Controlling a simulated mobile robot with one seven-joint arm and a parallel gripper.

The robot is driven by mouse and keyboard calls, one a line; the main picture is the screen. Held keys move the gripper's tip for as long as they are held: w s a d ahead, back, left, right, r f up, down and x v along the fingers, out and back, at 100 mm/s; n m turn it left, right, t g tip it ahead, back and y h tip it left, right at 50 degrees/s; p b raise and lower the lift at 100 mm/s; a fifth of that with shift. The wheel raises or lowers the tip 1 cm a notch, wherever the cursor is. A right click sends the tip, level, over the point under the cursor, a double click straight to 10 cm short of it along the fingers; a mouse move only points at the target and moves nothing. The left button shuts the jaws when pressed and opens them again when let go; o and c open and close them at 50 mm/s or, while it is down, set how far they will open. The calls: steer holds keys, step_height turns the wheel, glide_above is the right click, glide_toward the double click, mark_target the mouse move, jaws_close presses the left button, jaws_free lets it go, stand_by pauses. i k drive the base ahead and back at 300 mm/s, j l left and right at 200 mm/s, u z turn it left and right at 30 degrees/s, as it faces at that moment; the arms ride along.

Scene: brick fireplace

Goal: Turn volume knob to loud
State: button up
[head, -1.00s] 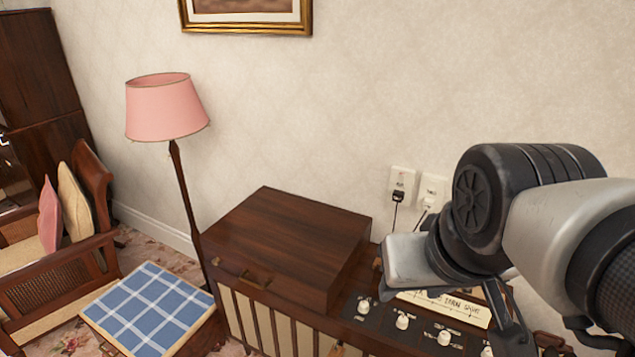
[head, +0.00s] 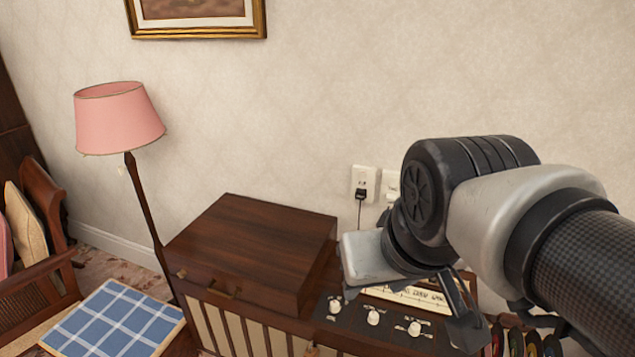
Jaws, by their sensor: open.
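A dark wooden radio cabinet (head: 262,313) stands against the wall. Its dark control panel carries a row of white knobs: a left knob (head: 335,307), a middle knob (head: 373,317) and a right knob (head: 414,328). The labels beside them are too small to read, so I cannot tell which is volume. A pale tuning dial (head: 415,297) lies behind the knobs, partly hidden by my gripper. My gripper (head: 462,318) is open, above and to the right of the right knob, pointing down. Its fingers partly overlap each other, and it may hide another knob. I see nothing between them.
A closed wooden lid box (head: 255,250) rises left of the panel. Several records (head: 530,343) stand at the lower right. A pink floor lamp (head: 118,120) and a blue checked table (head: 115,320) are at left. A wall socket (head: 364,182) with a plug is behind.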

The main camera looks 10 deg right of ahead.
mark_target(414, 329)
steer(key=z, duration=0.9)
steer(key=j+z, duration=0.1)
steer(key=i, duration=0.4)
